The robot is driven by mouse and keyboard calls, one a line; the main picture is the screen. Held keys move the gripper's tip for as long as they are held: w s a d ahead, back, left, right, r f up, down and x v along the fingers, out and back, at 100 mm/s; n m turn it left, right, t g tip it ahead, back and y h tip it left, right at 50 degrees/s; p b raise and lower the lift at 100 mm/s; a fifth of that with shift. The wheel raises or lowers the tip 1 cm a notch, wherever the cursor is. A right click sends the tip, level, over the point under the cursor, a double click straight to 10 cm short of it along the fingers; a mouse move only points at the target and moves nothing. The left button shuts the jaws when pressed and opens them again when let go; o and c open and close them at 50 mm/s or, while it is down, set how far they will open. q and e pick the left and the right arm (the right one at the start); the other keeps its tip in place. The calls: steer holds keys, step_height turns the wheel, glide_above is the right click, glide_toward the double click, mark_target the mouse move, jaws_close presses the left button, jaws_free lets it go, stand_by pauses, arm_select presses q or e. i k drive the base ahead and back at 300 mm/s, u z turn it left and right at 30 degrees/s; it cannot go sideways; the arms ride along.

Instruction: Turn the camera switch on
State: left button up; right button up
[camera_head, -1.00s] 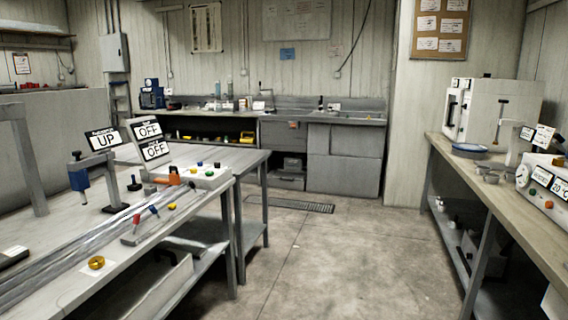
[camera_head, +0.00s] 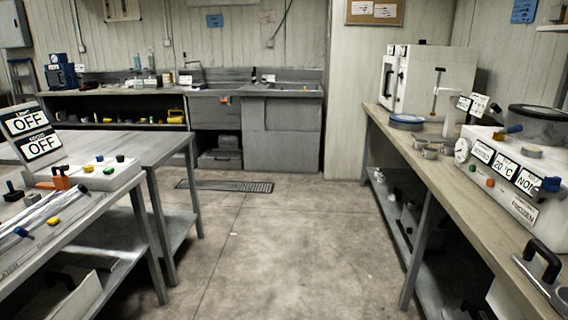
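On the left bench, a white control box (camera_head: 106,174) carries several coloured buttons or knobs on top. Behind it stand two tilted signs, an upper OFF sign (camera_head: 24,121) and a lower OFF sign (camera_head: 38,145). The small headings on the signs are too blurred to read surely, so I cannot tell which belongs to the camera. An orange clamp-like part (camera_head: 60,179) lies at the box's left end. Neither of my grippers is in view.
A long bench (camera_head: 395,125) on the right holds a white oven-like cabinet (camera_head: 424,80), metal dishes and a white unit (camera_head: 512,178) with dials and displays. A floor grate (camera_head: 226,186) lies ahead. The concrete floor (camera_head: 290,240) between the benches is clear.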

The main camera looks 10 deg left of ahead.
mark_target(120, 158)
steer(key=z, duration=0.05)
steer(key=i, duration=2.4)
steer(key=u, duration=0.9)
steer(key=i, duration=1.45)
steer(key=u, duration=1.3)
